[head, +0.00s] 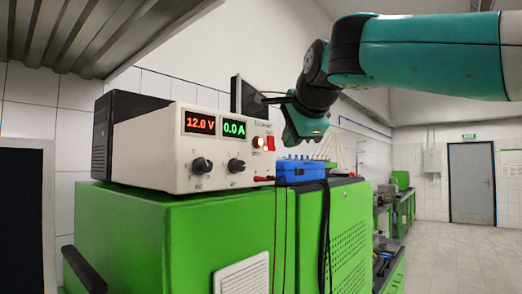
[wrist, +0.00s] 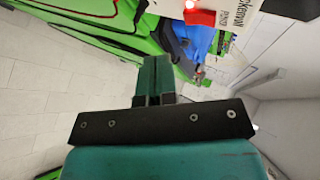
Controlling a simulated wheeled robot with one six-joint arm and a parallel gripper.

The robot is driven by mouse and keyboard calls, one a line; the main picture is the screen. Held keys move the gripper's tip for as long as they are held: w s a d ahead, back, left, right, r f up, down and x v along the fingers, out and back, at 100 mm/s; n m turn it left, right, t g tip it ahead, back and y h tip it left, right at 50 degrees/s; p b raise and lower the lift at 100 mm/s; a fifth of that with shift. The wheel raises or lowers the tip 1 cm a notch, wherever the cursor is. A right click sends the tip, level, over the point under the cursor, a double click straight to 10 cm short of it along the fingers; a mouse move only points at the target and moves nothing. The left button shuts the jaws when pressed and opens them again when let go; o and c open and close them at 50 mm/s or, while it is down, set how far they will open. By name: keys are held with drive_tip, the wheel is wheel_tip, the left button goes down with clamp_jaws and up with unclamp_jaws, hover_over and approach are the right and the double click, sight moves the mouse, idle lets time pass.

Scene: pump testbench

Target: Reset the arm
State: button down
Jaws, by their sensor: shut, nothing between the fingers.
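My gripper (wrist: 154,65) shows in the wrist view with its two teal fingers together and nothing between them. In the head view my gripper (head: 275,100) hangs at the end of the teal arm, beside and a little above the right end of the power supply (head: 150,150). It appears apart from it. The power supply reads 12.0 V and 0.0 A, with a lit lamp and a red switch on its right side. In the wrist view, part of the power supply (wrist: 235,12) shows upside down at the top, with a red glow.
The power supply stands on a green cabinet (head: 170,235). A blue case (head: 300,171) sits behind it to the right. A dark screen (head: 246,96) is behind my gripper. Cables hang down the cabinet. The floor at right, towards a grey door (head: 471,182), is clear.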

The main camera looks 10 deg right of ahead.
drive_tip(key=shift+s+d+b, duration=0.35)
drive_tip(key=shift+s+d, duration=0.25)
drive_tip(key=shift+s, duration=0.2)
drive_tip(key=s+a+f+n+g+y+b, duration=0.1)
drive_tip(key=s+f+n+g, duration=0.2)
drive_tip(key=f, duration=0.5)
drive_tip(key=s+a+f+n+g+b, duration=0.1)
drive_tip(key=s+a+f+n, duration=0.15)
drive_tip(key=f+n, duration=0.35)
drive_tip(key=s+a+f+n+g+y+b, duration=0.1)
drive_tip(key=s+f+n, duration=0.25)
drive_tip(key=f, duration=0.55)
drive_tip(key=s+a+f+n+g+y+b, duration=0.1)
drive_tip(key=s+a+f+n+g+b, duration=0.1)
drive_tip(key=s+f+n+g, duration=0.4)
drive_tip(key=s+f+n, duration=0.4)
drive_tip(key=s+f, duration=0.6)
drive_tip(key=s, duration=0.2)
drive_tip(key=shift+f+y, duration=0.2)
drive_tip(key=shift+y, duration=0.2)
